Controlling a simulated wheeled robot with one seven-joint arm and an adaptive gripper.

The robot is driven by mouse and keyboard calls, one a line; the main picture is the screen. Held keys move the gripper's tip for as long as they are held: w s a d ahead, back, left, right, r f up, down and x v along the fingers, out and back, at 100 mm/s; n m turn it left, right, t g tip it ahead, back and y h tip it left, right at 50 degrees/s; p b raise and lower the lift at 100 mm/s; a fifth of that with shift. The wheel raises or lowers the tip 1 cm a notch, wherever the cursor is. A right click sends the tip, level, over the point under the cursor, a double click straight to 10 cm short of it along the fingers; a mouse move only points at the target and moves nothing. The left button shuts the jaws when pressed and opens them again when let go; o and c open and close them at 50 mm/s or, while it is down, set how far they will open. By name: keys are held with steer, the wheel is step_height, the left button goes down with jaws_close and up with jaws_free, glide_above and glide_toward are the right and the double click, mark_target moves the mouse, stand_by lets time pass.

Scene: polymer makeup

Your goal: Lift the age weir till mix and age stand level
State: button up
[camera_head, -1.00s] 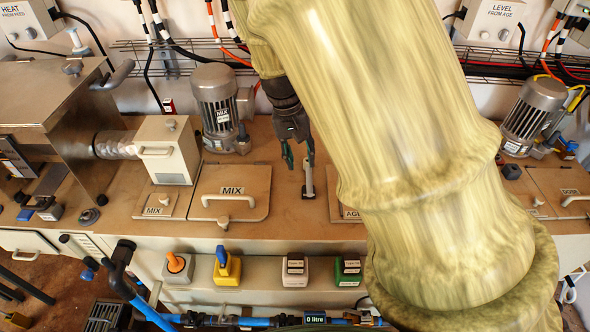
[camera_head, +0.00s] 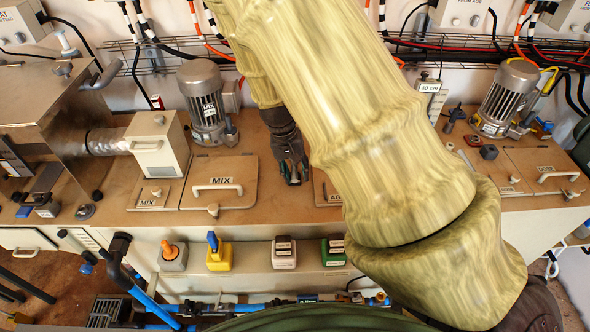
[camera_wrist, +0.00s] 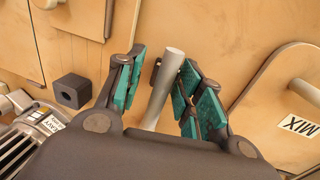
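The weir's grey upright rod (camera_wrist: 166,92) rises from the deck between the two tanks and stands between my fingers in the wrist view. My gripper (camera_wrist: 163,65) is open around it. The right finger's teal pads are close beside the rod; I cannot tell whether they touch it. The left finger is apart from it. In the head view my gripper (camera_head: 293,178) points down at the rod's place and mostly hides it. The MIX lid (camera_head: 235,192) lies just left, and the AGE lid (camera_head: 325,183) lies right, partly behind my arm. The liquid levels are hidden under the lids.
The mix motor (camera_head: 203,100) stands behind the MIX lid. Another motor (camera_head: 508,95) stands at the right. A dark block (camera_head: 488,152) sits on the deck, and a "40 cm" tag (camera_head: 430,87) is behind my arm. Several coloured switch boxes line the front, including a yellow one (camera_head: 219,258).

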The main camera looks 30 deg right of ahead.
steer(key=shift+f, duration=0.1)
steer(key=shift+w+f, duration=0.45)
steer(key=shift+s+r, duration=0.25)
steer(key=c, duration=0.6)
steer(key=shift+w+a, duration=0.1)
jaws_close()
